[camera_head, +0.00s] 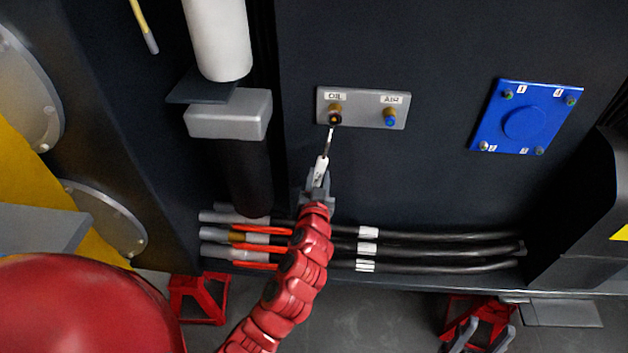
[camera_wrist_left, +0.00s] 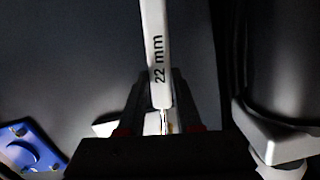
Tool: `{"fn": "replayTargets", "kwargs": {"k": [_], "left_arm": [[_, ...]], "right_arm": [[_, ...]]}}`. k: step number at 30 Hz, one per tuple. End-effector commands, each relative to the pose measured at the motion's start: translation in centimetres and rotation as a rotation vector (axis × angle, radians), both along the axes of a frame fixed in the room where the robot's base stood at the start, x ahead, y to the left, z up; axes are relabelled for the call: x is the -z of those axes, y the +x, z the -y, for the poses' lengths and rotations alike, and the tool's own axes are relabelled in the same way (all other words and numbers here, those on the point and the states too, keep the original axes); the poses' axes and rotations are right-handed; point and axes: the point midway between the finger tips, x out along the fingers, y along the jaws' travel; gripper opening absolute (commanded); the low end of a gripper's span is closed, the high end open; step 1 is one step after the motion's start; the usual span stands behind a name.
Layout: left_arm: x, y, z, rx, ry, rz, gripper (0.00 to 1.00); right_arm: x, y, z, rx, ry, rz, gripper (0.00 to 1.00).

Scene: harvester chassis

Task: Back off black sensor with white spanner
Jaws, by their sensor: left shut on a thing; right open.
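The black sensor (camera_head: 335,119) has a brass-coloured collar and sits under the OIL label on a grey plate (camera_head: 362,113). My left gripper (camera_head: 319,182) is shut on the white spanner (camera_head: 321,170), below the plate. The spanner points up, its metal end (camera_head: 330,138) reaching the sensor; I cannot tell whether its jaw is seated around it. In the left wrist view the white spanner (camera_wrist_left: 156,55), marked "22 mm", runs up between the fingers of the left gripper (camera_wrist_left: 160,105). My right gripper (camera_head: 487,336) is open and empty at the bottom right, away from the panel.
A blue-tipped sensor (camera_head: 390,120) sits close by under AIR. A blue plate with bolts (camera_head: 525,118) is further right. A grey block (camera_head: 228,114) and white cylinder (camera_head: 217,38) stand left. Black hoses (camera_head: 440,250) run below; red stands (camera_head: 200,298) are on the floor.

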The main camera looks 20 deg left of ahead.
Motion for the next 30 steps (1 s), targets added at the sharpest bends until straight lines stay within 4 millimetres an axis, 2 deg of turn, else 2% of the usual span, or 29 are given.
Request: {"fn": "replayTargets", "kwargs": {"k": [1,9,23,30], "left_arm": [[0.3,0.1,0.4,0.003,-0.019,0.009,0.0],[0.7,0.5,1.5,0.001,-0.101,0.029,0.0],[0.4,0.6,2.0,0.001,-0.129,0.038,0.0],[0.5,0.9,2.7,0.002,-0.177,0.056,0.0]], "right_arm": [[0.8,0.0,0.0,0.0,0.0,0.0,0.5],[2.6,0.0,0.0,0.0,0.0,0.0,0.5],[2.9,0.0,0.0,0.0,0.0,0.0,0.5],[4.4,0.0,0.0,0.0,0.0,0.0,0.5]]}}
